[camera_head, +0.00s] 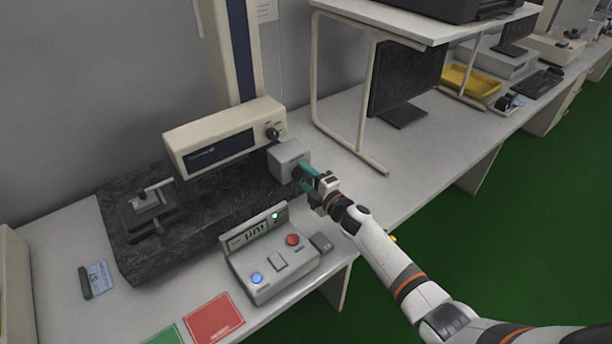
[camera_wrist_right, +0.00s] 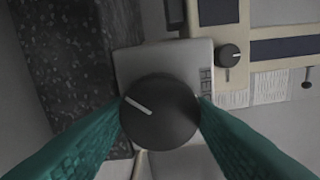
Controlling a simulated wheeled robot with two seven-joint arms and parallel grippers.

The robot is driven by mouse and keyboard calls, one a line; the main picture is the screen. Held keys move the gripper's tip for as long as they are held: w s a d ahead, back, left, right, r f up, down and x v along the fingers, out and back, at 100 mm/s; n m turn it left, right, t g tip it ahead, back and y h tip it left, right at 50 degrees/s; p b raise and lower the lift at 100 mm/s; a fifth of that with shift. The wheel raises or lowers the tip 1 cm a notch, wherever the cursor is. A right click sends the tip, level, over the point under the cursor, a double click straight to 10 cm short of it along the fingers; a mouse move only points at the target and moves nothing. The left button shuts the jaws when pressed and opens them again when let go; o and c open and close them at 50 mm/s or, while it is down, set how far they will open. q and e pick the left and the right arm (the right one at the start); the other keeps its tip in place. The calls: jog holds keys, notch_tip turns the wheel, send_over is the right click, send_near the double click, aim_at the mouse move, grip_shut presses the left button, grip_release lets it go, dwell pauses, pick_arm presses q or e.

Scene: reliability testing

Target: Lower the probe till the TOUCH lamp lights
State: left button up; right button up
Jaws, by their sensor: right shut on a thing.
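My right gripper (camera_head: 303,175) is closed around a round black knob (camera_wrist_right: 160,112) on a light grey box (camera_head: 287,158) at the right end of the granite base. In the right wrist view the teal fingers are on both sides of the knob, and its white mark points to the upper left. The cream drive unit (camera_head: 190,143) sits low on the column, above the granite. I cannot clearly make out the probe tip. A vise (camera_head: 150,210) holds a small metal piece. On the console (camera_head: 270,262), a small green lamp (camera_head: 275,216) looks bright; its label is unreadable. My left gripper is out of view.
The granite base (camera_head: 115,235) fills the bench's back left. The console has a red button (camera_head: 292,239) and a blue one (camera_head: 257,278). Red (camera_head: 214,318) and green mats lie in front. A white shelf stand (camera_head: 316,75) and monitor stand at right.

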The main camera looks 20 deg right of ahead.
jog(key=shift+m, duration=0.5)
jog(key=o, duration=1)
jog(key=shift+s, duration=0.1)
jog(key=v, duration=1.2)
jog(key=shift+b, duration=0.3)
